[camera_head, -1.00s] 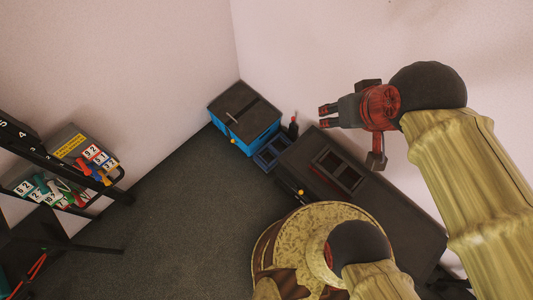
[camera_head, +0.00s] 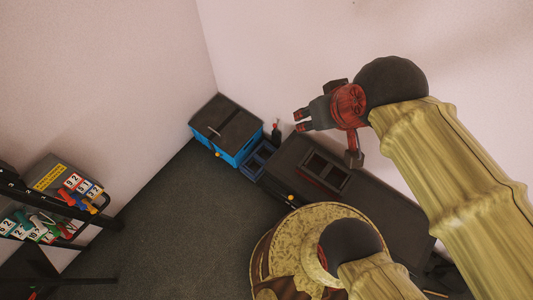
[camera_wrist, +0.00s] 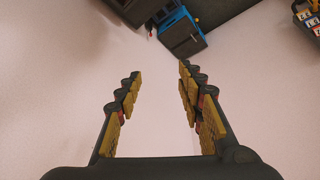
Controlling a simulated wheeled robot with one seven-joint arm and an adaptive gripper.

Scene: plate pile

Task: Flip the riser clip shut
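I cannot make out a riser clip for certain in either view. My gripper (camera_head: 302,120) is held up in front of the pale wall in the head view, above and apart from the dark cabinet. In the wrist view my gripper (camera_wrist: 160,72) has its two yellow-padded fingers spread, with nothing between them. The rack (camera_head: 62,222) at the left edge of the head view carries several coloured, numbered tags (camera_head: 75,182). Whether any of these is the clip cannot be told.
A blue box with a dark top (camera_head: 226,125) stands in the room corner. A small blue crate (camera_head: 258,160) and a dark bottle (camera_head: 276,132) are beside it. The long dark cabinet (camera_head: 390,205) runs along the right wall. The grey floor (camera_head: 185,215) between rack and cabinet is clear.

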